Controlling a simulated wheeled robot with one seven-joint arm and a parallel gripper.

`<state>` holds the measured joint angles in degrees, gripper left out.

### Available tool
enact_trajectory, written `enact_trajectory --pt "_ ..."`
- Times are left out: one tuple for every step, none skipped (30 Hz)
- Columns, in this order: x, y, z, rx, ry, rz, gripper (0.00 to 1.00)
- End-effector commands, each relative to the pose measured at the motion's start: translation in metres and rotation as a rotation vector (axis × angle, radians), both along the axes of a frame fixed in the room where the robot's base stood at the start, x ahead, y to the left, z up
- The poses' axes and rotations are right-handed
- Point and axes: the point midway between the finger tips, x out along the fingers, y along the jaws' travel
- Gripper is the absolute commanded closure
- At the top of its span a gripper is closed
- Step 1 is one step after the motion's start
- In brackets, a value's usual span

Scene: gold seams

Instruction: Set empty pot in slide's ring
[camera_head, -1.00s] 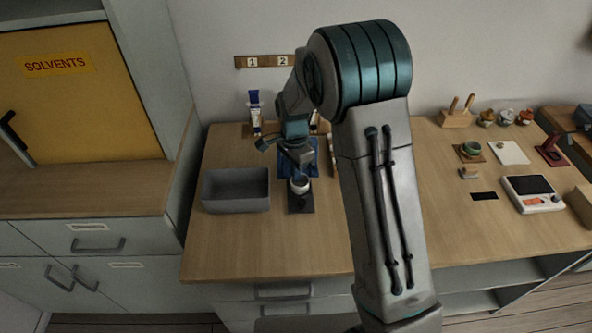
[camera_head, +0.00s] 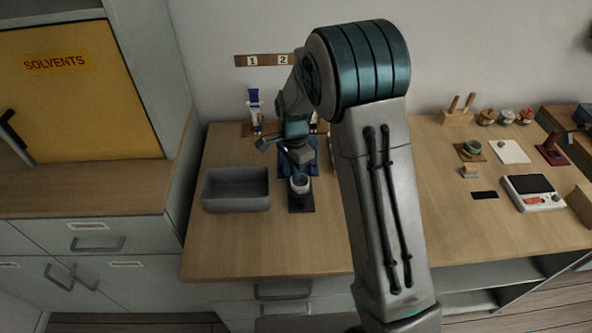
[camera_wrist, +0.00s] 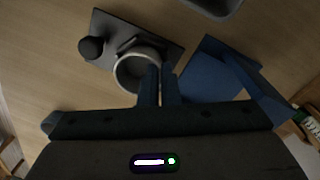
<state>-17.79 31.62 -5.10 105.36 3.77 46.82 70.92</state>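The small pale pot (camera_head: 300,186) is at the dark slide (camera_head: 301,205) on the bench. In the wrist view the pot (camera_wrist: 121,80) is a round, light-rimmed cup, with nothing seen inside it. It overlaps the near part of the dark slide plate (camera_wrist: 158,43), which has a round black knob (camera_wrist: 91,48). My gripper (camera_wrist: 160,72) has its two fingers close together at the pot's rim, one inside and one outside, pinching the wall. The slide's ring is hidden or cannot be told from the pot, so I cannot tell whether the pot is seated.
A grey open bin (camera_head: 236,206) stands just left of the slide. A blue fixture (camera_wrist: 213,78) is beside the pot. A bottle with a blue cap (camera_head: 255,110) stands behind. A scale (camera_head: 533,195) and small items lie far right. The front bench is clear.

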Motion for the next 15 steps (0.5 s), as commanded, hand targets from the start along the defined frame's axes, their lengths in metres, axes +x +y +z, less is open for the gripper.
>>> enact_trajectory --pt "0.0000 0.0000 0.0000 0.000 0.000 0.000 1.00" --pt "0.0000 0.0001 0.0000 0.000 0.000 0.000 1.00" --pt "0.0000 0.0000 0.0000 0.000 0.000 0.000 1.00" --pt "0.0000 0.0001 0.0000 0.000 0.000 0.000 1.00" --pt "0.0000 0.0001 0.0000 0.000 0.000 0.000 1.00" --pt "0.0000 0.0000 0.0000 0.000 0.000 0.000 1.00" --pt "0.0000 0.0000 0.0000 0.000 0.000 0.000 1.00" --pt "0.0000 0.0000 0.0000 0.000 0.000 0.000 1.00" --pt "0.0000 0.0000 -0.0001 0.000 0.000 0.000 1.00" --pt "0.0000 0.0000 -0.0002 0.000 0.000 0.000 1.00" --pt "0.0000 0.0000 -0.0006 0.000 0.000 0.000 1.00" --pt "0.0000 0.0000 -0.0012 0.000 0.000 0.000 1.00" --pt "-0.0001 0.0001 -0.0018 0.000 0.000 0.000 1.00" --pt "-0.0001 0.0001 -0.0024 0.000 0.000 0.000 1.00" --pt "-0.0001 0.0001 -0.0033 0.000 0.000 0.000 1.00"
